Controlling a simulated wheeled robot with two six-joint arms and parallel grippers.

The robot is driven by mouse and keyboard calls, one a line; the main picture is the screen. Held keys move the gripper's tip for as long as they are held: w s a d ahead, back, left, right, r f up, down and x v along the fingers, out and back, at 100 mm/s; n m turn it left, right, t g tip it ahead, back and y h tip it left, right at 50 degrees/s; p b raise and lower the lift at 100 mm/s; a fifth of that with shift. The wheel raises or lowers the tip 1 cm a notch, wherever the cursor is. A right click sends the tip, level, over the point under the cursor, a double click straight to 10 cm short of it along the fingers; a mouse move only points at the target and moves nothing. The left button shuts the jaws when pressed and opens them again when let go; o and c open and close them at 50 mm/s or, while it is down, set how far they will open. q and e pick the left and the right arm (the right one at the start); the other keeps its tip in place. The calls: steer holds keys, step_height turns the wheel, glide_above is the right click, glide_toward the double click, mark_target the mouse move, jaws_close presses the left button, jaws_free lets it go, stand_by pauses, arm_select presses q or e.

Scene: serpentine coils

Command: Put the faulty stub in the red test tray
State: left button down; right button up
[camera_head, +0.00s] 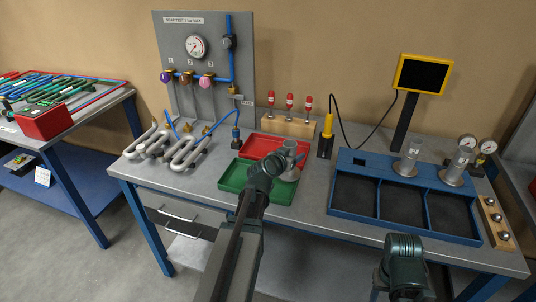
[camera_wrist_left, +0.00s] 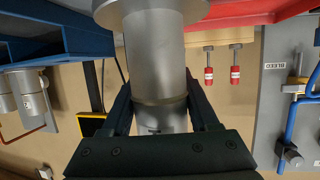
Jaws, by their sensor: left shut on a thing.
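My left gripper (camera_head: 278,163) is shut on a grey metal stub (camera_head: 290,158), a cylinder with a wide round flange at its lower end. In the left wrist view, which looks upside down, the fingers (camera_wrist_left: 160,108) grip the stub (camera_wrist_left: 157,55) on both sides, and its flange is at the top edge. In the head view the stub overlaps the right part of the red tray (camera_head: 262,143) and the green tray (camera_head: 240,187); its height above them is hard to judge. The red tray's edge (camera_wrist_left: 262,14) is also in the wrist view. Only part of my right arm shows, not its gripper.
Two similar stubs (camera_head: 410,157) (camera_head: 456,166) stand at the blue three-compartment tray (camera_head: 335,185). Behind the red tray is a wooden block (camera_head: 288,126) with red-topped pieces. A yellow tool (camera_head: 327,127), a screen (camera_head: 422,74), a gauge panel (camera_head: 215,85) and bent pipes (camera_head: 188,150) stand nearby.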

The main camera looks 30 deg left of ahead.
arm_select(q)
steer(key=w+a+f+b, duration=0.1)
steer(key=w+a, duration=0.8)
steer(key=w, duration=0.2)
steer(key=shift+a+f, duration=0.2)
steer(key=shift+a, duration=0.1)
steer(key=shift+w, duration=0.15)
steer(key=f+b, duration=0.3)
steer(key=b, duration=0.1)
steer(key=shift+w+a+f, duration=0.35)
steer(key=shift+w+a, duration=0.05)
steer(key=shift+f, duration=0.1)
steer(key=shift+c, duration=0.7)
jaws_free()
